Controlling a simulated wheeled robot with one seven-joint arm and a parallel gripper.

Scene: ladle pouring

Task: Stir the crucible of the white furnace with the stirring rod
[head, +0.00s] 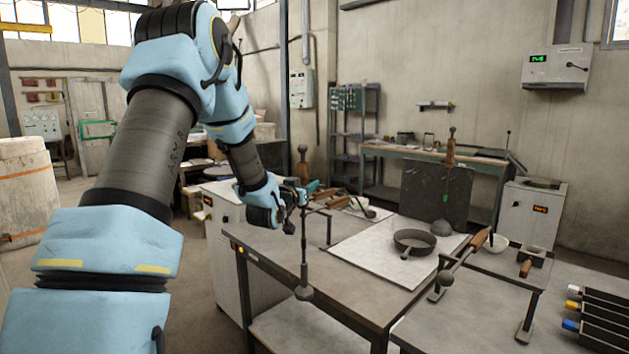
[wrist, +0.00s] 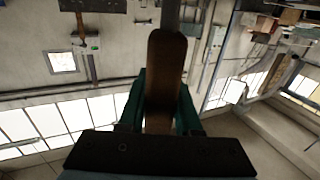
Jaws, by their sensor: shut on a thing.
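My gripper (head: 302,196) is shut on the wooden handle (wrist: 166,75) of a long dark rod, which I take for the stirring rod (head: 304,240). The rod hangs nearly upright over the near left part of the table, with a rounded lower end (head: 304,293). The wrist view shows the handle between green fingers. A white furnace cabinet (head: 530,218) with a dark top opening stands at the right rear. Another white cabinet (head: 224,240) with a small orange display stands left, behind the table. I cannot see inside either crucible.
The table (head: 350,290) carries a pale board (head: 375,250) with a dark round pan (head: 414,240). A dark upright panel (head: 425,190) stands behind. Dark bars with coloured ends (head: 605,320) lie at the right.

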